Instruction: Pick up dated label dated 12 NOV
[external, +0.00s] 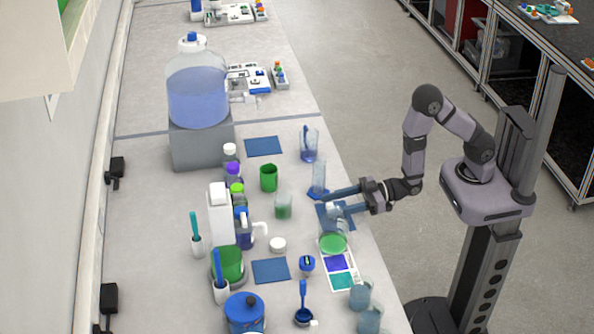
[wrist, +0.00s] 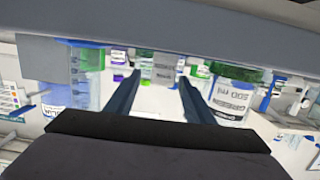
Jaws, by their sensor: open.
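No label with a readable 12 NOV date shows in either view. A white card (external: 326,277) with green, purple and teal patches lies near the bench's front edge; any writing on it is too small to read. My gripper (external: 328,204) is open, with its blue fingers reaching left over the bench edge, above and behind the card in the external view. In the wrist view, my gripper (wrist: 158,92) shows two spread fingers with nothing held between them. Small containers stand beyond the fingertips.
Clear beakers (external: 309,145) stand close by my gripper. A green cup (external: 268,178) and several bottles are farther left. A large blue carboy (external: 198,95) sits on a grey block (external: 200,150). Blue mats (external: 270,271) lie flat. A bottle reading GREEN 500 ml (wrist: 232,98) is beside the right finger.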

